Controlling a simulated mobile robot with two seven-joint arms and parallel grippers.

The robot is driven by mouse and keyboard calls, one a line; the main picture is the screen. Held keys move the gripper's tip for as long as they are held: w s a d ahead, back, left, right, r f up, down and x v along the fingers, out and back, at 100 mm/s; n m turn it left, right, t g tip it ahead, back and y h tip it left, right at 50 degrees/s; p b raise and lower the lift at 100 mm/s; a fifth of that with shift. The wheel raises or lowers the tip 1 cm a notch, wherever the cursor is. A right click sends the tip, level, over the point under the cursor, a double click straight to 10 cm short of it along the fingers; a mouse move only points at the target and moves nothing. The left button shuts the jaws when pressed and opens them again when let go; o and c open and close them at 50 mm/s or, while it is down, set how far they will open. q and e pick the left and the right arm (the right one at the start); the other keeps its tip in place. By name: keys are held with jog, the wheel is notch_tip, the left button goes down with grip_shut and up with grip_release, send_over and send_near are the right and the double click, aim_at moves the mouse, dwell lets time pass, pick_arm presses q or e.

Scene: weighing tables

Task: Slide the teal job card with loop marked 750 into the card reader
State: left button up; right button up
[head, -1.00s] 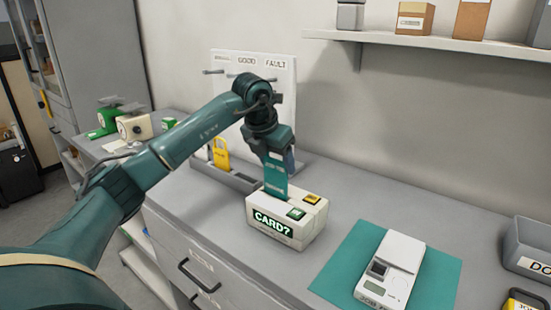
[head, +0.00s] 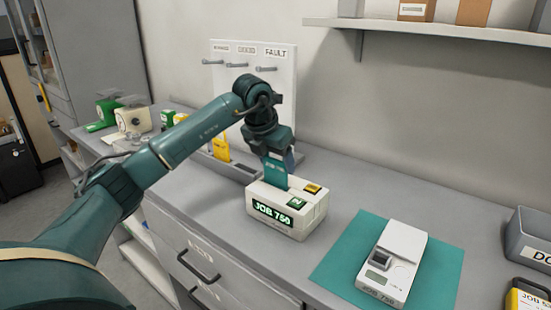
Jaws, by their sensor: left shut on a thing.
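The teal job card (head: 275,175) stands upright with its lower end in the slot of the card reader (head: 303,222). The reader is a cream box on the grey counter, and its green display reads JOB 750. It has a green button and a yellow button on top. My left gripper (head: 273,155) is shut on the upper part of the card, directly above the reader. The gripper hides the card's top and any loop. My right gripper is not in view.
A white scale (head: 403,247) stands on a teal mat (head: 337,258) to the right. A grey bin (head: 529,239) and a yellow card (head: 526,297) are at the right edge. A grey rack (head: 243,173) with a yellow card (head: 221,143) is behind the reader. A pegboard (head: 228,56) stands behind my arm.

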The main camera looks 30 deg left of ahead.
pick_arm(q)
jog(key=shift+f, duration=0.4)
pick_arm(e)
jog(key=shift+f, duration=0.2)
pick_arm(q)
jog(key=o, duration=1)
jog(key=shift+o, duration=0.2)
jog(key=shift+v, duration=0.95)
jog(key=v, duration=1.1)
jog(key=shift+r+b, duration=0.2)
jog(key=shift+b, duration=0.2)
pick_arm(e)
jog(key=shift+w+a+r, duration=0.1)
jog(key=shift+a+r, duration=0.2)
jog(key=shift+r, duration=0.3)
